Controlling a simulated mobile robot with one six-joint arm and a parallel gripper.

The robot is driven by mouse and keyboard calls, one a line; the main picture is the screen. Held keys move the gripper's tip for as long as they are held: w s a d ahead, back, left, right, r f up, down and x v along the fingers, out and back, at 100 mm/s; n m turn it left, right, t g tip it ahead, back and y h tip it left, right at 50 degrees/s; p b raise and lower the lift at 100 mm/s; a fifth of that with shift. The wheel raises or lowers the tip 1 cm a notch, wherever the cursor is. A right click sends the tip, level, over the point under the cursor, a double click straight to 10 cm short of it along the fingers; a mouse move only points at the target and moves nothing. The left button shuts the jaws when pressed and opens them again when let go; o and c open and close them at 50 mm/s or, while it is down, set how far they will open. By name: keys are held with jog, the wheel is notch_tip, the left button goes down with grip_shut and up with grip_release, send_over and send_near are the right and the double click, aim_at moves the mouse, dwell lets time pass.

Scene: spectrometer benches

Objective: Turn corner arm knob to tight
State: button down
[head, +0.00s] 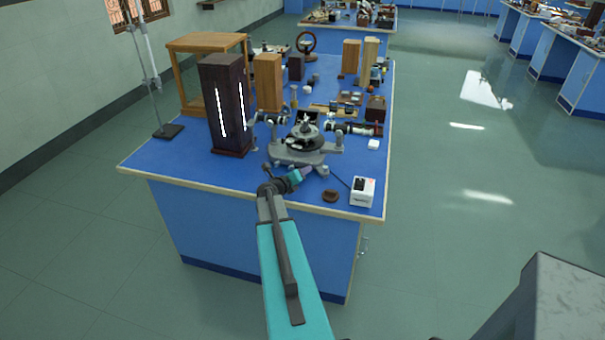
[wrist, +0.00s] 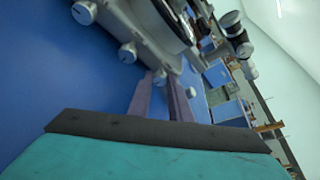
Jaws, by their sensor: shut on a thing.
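The spectrometer (head: 300,157) stands near the front of the blue bench, with a grey base and a dark round table on top. In the wrist view its grey body (wrist: 140,28) fills the upper middle, with several small pale knobs along it. My gripper (head: 304,172) reaches its near side from the front. In the wrist view the two fingers of my gripper (wrist: 161,84) are shut on a small pale knob (wrist: 160,77) between their tips. The fingers partly hide this knob, and its turn angle cannot be told. Another knob (wrist: 127,53) sits to the left, clear of the fingers.
A tall dark lamp housing (head: 224,105) with bright slits stands left of the spectrometer. A white box (head: 362,191) and a small brown round piece (head: 331,196) lie at the front right. Wooden blocks and small parts crowd the back.

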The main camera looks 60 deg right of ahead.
jog(key=m, duration=0.1)
jog(key=m+t, duration=0.1)
jog(key=m+t+y, duration=0.1)
jog(key=shift+s+d+r+m, duration=0.2)
jog(key=shift+s+r+m, duration=0.1)
jog(key=shift+s, duration=0.05)
jog(key=shift+s+d+m+t+y+b, duration=0.15)
jog(key=shift+m+t+y+b, duration=0.2)
jog(key=shift+m+t, duration=0.65)
jog(key=m+t, duration=0.1)
jog(key=m, duration=0.1)
jog(key=m+t+b, duration=0.1)
jog(key=m, duration=0.1)
jog(key=shift+s+f, duration=0.15)
jog(key=shift+s, duration=0.15)
jog(key=shift+m+t+y, duration=0.25)
jog(key=shift+m+t, duration=0.05)
jog(key=shift+m, duration=0.1)
jog(key=shift+s+f+m+t+b, duration=0.15)
jog(key=shift+m+t+b, duration=0.25)
jog(key=shift+m+b, duration=0.45)
jog(key=c, duration=1.6)
grip_release()
